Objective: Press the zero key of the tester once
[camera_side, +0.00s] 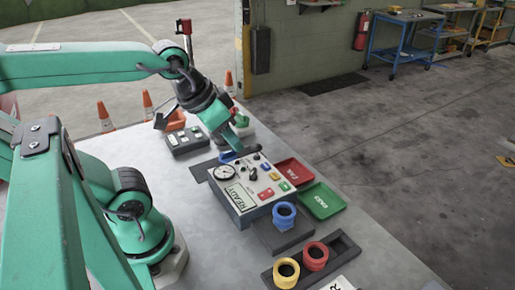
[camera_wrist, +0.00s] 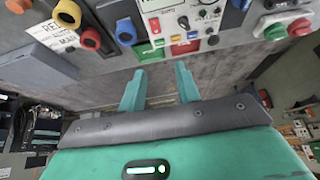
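I cannot read which key is the zero key. The tester panel also shows at the top of the wrist view (camera_wrist: 163,7). My gripper (camera_side: 238,152) is above the far edge of the tester, pointing down. In the wrist view my gripper (camera_wrist: 159,77) has its two green fingers apart with nothing between them.
A red FAIL tray (camera_side: 293,171) and a green PASS tray (camera_side: 320,200) lie right of the tester. Red (camera_side: 315,256) and yellow (camera_side: 288,272) rollers sit in a dark rack. A grey button box (camera_side: 187,140) stands behind.

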